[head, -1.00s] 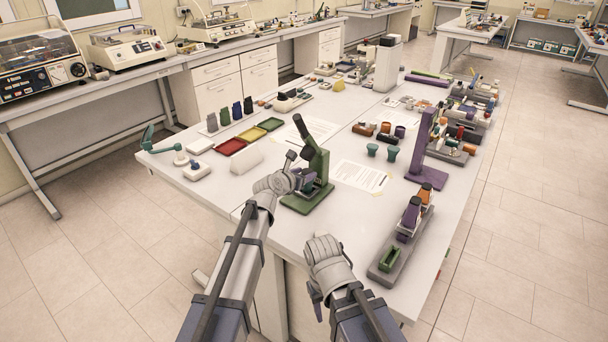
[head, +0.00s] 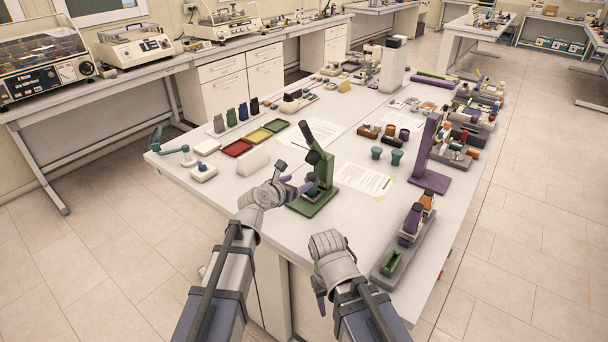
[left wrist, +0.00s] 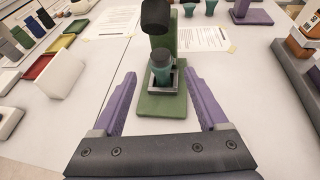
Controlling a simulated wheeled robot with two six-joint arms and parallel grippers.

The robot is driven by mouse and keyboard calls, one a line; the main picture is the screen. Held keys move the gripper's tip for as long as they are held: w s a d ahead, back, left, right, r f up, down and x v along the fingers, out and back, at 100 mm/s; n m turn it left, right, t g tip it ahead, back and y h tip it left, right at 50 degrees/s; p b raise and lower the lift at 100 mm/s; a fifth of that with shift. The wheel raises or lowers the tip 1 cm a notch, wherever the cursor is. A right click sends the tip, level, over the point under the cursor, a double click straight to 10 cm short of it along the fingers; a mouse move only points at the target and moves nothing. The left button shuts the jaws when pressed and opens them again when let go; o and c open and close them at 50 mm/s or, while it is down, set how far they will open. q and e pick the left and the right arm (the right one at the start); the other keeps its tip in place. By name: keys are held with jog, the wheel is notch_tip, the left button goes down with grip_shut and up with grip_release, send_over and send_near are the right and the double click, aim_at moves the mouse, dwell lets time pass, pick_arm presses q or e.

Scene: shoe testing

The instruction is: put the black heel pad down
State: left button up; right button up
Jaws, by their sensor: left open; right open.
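Several small upright pads stand in a row at the back left of the table; the rightmost, near-black one (head: 254,105) may be the black heel pad, but I cannot be sure. My left gripper (head: 297,185) is open, just in front of the stand. My right gripper (head: 321,287) is open, low at the table's front edge.
Red, yellow and green trays (head: 256,136) and a white block (head: 252,162) lie left of the stand. A paper sheet (head: 364,180), teal cups (head: 397,156), a purple stand (head: 430,158) and a grey rack (head: 402,249) are to the right.

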pick_arm(q)
jog(key=shift+p+v, duration=0.35)
jog(key=shift+v, duration=1.15)
